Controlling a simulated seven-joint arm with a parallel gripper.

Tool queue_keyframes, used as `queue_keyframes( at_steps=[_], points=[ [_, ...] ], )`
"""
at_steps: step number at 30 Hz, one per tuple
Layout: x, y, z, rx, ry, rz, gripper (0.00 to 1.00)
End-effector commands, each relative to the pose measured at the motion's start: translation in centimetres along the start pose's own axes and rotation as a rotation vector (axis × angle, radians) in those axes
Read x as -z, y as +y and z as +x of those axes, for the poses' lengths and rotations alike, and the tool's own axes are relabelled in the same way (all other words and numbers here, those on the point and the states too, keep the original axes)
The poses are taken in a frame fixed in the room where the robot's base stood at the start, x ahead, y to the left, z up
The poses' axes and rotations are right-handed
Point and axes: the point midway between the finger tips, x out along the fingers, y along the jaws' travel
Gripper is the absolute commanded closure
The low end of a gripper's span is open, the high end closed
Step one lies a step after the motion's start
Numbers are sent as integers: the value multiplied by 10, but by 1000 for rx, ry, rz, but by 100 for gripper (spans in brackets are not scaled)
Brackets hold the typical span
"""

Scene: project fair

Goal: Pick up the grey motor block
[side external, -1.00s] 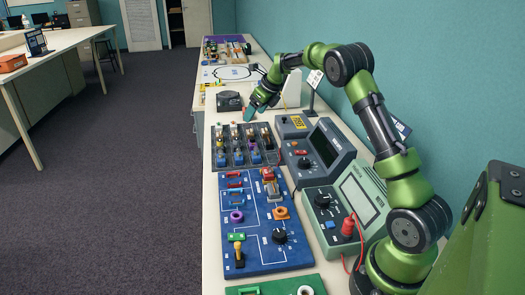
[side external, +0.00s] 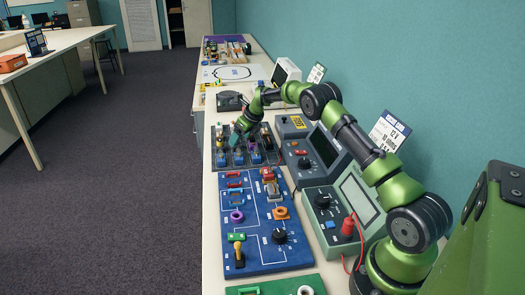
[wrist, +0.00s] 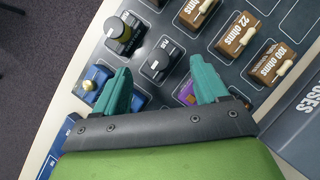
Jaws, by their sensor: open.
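The dark block lies just beyond the left finger.
Brown resistor blocks (wrist: 236,36) stand to the right in the tray. A blue block (wrist: 92,82) and a purple block (wrist: 187,94) are close to the fingers. A blue circuit board (side external: 258,240) lies in front, and grey instruments (side external: 320,150) stand to the right.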

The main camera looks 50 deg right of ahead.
Motion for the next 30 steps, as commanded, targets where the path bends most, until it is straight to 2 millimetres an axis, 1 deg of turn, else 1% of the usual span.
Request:
queue_keyframes(
  at_steps=[1,3,6,9,15,23,24,30],
  points=[
    [0,0,10,-1,2,0,27],
    [0,0,19,-1,2,0,27],
    [0,0,28,-1,1,0,27],
    [-1,0,32,-1,1,0,27],
    [-1,0,32,-1,0,0,27],
    [-1,0,31,-1,0,0,67],
    [-1,0,31,0,0,-1,70],
    [-2,0,30,0,-1,-1,70]
  ],
)
